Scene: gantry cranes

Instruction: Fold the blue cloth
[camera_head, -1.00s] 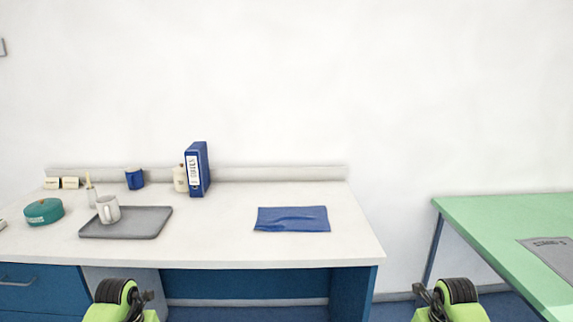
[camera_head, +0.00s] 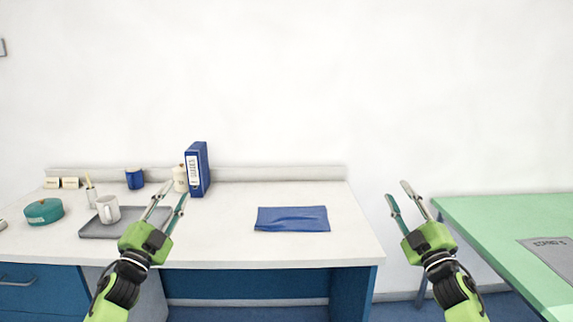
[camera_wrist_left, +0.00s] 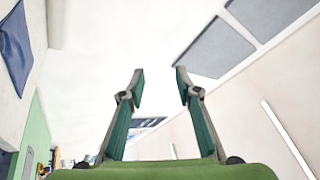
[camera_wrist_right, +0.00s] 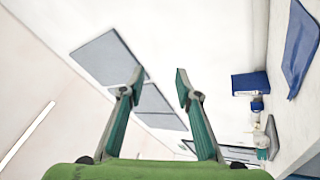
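The blue cloth (camera_head: 292,219) lies flat on the white desk, right of its middle, with slight wrinkles. It also shows at the upper left of the left wrist view (camera_wrist_left: 15,48) and at the upper right of the right wrist view (camera_wrist_right: 299,47). My left gripper (camera_head: 170,200) is raised in front of the desk, left of the cloth, open and empty. My right gripper (camera_head: 398,190) is raised right of the cloth, beyond the desk's right end, open and empty. Neither gripper touches the cloth.
The white desk (camera_head: 345,240) also holds a grey tray (camera_head: 135,228) with a light mug (camera_head: 108,209), a teal round container (camera_head: 44,211), a blue cup (camera_head: 134,178) and a blue binder (camera_head: 197,169). A green table (camera_head: 500,215) stands at the right. Desk around the cloth is clear.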

